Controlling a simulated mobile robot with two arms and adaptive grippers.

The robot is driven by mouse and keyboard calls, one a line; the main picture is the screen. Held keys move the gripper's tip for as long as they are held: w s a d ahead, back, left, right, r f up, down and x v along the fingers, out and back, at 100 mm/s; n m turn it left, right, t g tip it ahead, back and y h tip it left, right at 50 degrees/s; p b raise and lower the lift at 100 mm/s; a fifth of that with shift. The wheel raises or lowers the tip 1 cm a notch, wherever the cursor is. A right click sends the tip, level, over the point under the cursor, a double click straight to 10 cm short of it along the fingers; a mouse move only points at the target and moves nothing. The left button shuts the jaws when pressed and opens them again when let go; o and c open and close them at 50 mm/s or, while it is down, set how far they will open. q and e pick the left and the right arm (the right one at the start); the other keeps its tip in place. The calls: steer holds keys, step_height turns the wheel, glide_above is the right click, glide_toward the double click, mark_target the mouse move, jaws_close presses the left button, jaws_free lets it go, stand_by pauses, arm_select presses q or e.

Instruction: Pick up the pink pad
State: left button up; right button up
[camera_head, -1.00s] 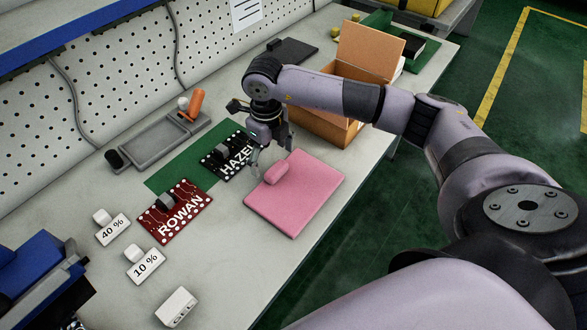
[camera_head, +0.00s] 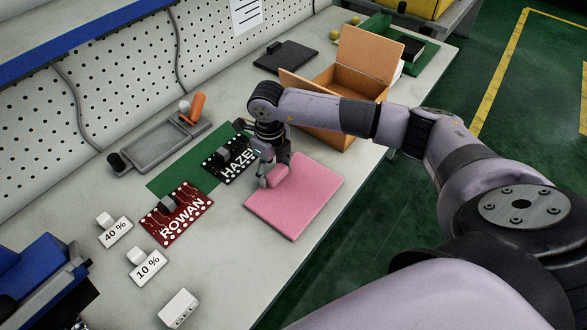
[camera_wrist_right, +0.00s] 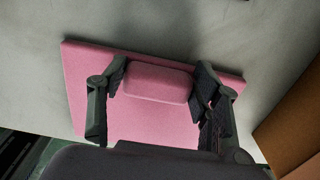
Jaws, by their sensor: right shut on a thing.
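The pink pad (camera_head: 300,205) lies flat on the workbench. A rounded pink grip block (camera_head: 277,174) stands on its upper left part. My right gripper (camera_head: 274,176) is down at the pad and shut on this block. In the right wrist view the two dark fingers of the gripper (camera_wrist_right: 158,88) stand on either side of the block (camera_wrist_right: 157,81), with the pad (camera_wrist_right: 150,126) spread beneath. The pad appears to rest on the bench. My left gripper is not in view.
A black HAZEL board (camera_head: 229,160) and a red ROWAN board (camera_head: 180,213) lie left of the pad. An open cardboard box (camera_head: 340,90) stands behind it. A grey tray (camera_head: 160,145) lies near the pegboard. Small 40 % and 10 % signs (camera_head: 147,268) stand at front left.

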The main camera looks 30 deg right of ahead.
steer(key=c, duration=0.3)
steer(key=shift+r, duration=0.1)
step_height(320, 180, up, 20)
steer(key=b, duration=0.2)
steer(key=shift+b, duration=0.4)
stand_by(0.3)
